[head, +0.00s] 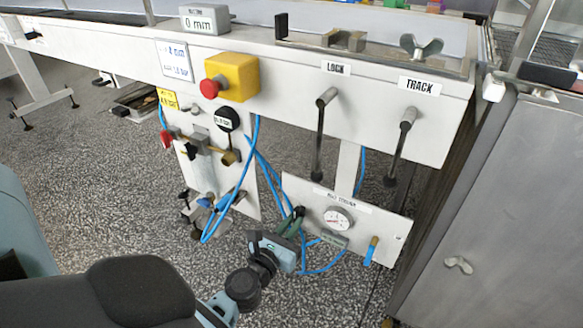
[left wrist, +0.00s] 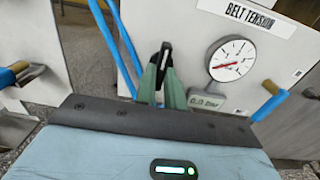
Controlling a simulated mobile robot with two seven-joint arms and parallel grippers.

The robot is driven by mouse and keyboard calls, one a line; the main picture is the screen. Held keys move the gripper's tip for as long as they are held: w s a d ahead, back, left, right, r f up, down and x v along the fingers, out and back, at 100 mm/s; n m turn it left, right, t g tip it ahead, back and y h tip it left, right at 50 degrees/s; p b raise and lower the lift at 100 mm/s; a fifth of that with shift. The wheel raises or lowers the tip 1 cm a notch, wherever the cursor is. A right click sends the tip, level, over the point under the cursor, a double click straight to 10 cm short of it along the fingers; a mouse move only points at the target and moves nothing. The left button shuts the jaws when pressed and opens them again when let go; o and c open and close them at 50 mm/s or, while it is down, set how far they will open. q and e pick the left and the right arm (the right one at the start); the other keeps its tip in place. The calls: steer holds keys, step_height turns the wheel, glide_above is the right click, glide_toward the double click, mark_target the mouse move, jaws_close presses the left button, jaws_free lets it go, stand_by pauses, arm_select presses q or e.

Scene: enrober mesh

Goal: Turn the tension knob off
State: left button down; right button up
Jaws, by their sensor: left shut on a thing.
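The belt tension panel (head: 385,226) is low in the middle of the head view, with its label at the top. It carries a round white gauge (head: 338,218), also in the left wrist view (left wrist: 231,58). Left of the gauge is a black tension knob (left wrist: 165,52), seen edge-on with a pale line; it also shows in the head view (head: 299,211). My left gripper (head: 291,224) is at the knob, its green fingers (left wrist: 161,78) shut on it from both sides. The fingers hide the knob's lower part. My right gripper is not in view.
A blue-handled valve (head: 371,250) is right of the gauge. Blue hoses (head: 258,165) hang close left of my gripper. Two levers, LOCK (head: 320,140) and TRACK (head: 402,145), hang above the panel. A yellow box with a red button (head: 233,77) is upper left.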

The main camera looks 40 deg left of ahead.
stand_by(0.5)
arm_select(q)
steer(key=c, duration=1.5)
jaws_free()
steer(key=shift+s, duration=0.1)
steer(key=b+v, duration=0.2)
steer(key=v, duration=0.5)
steer(key=shift+s, duration=0.3)
steer(key=shift+d, duration=0.1)
